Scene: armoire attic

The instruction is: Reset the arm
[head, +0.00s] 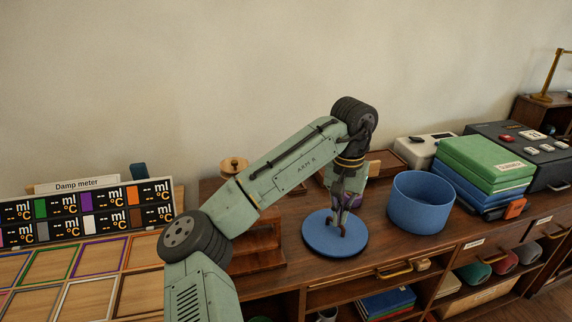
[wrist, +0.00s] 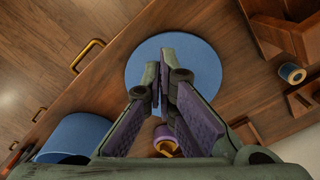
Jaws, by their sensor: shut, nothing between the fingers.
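My gripper (head: 342,232) points down over a flat blue disc (head: 318,238) on the wooden cabinet top. In the wrist view my gripper (wrist: 162,78) has its purple-padded fingers together with nothing held, and the blue disc (wrist: 205,72) lies beyond the tips. I cannot tell whether the tips touch the disc. My arm reaches up from the lower left, bends at a high elbow and comes down to the disc. A small purple and yellow object (wrist: 165,140) shows partly behind the fingers in the wrist view.
An open blue tub (head: 420,205) stands close right of the disc. Stacked green and blue boxes (head: 485,160) and a dark machine (head: 520,150) stand farther right. A wooden rack (head: 262,252) is at left, near the Damp meter panel (head: 80,210). Air above is free.

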